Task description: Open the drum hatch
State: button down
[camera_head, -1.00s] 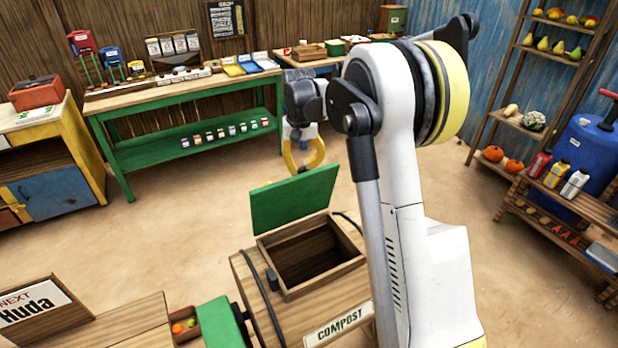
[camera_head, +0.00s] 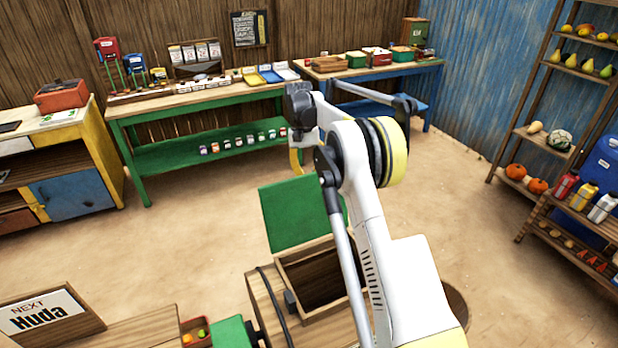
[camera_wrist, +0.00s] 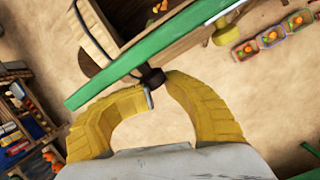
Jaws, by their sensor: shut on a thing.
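The drum hatch is a flat green lid (camera_head: 290,218), standing raised at the far side of the wooden compost box. The box opening (camera_head: 318,278) shows dark and uncovered below it. In the wrist view the green lid (camera_wrist: 190,38) runs edge-on across the picture, with a dark knob (camera_wrist: 152,77) on it. My gripper (camera_wrist: 156,86) has two yellow ribbed fingers closed on this knob. In the head view my gripper (camera_head: 297,160) is just beyond the lid's top edge, and its fingertips are partly hidden.
A green bench (camera_head: 200,115) with goods stands behind, and a yellow cabinet (camera_head: 108,150) at left. Shelves (camera_head: 560,130) and a low bench with bottles (camera_head: 580,195) are at right. The sandy floor behind the box is clear.

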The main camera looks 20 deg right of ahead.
jog(key=shift+d+f, duration=0.1)
jog(key=shift+d, duration=0.05)
jog(key=c, duration=1.1)
grip_release()
jog(key=shift+d, duration=0.1)
jog(key=shift+o, duration=0.2)
jog(key=v, duration=0.7)
jog(key=shift+r, duration=0.3)
jog(key=shift+r, duration=0.1)
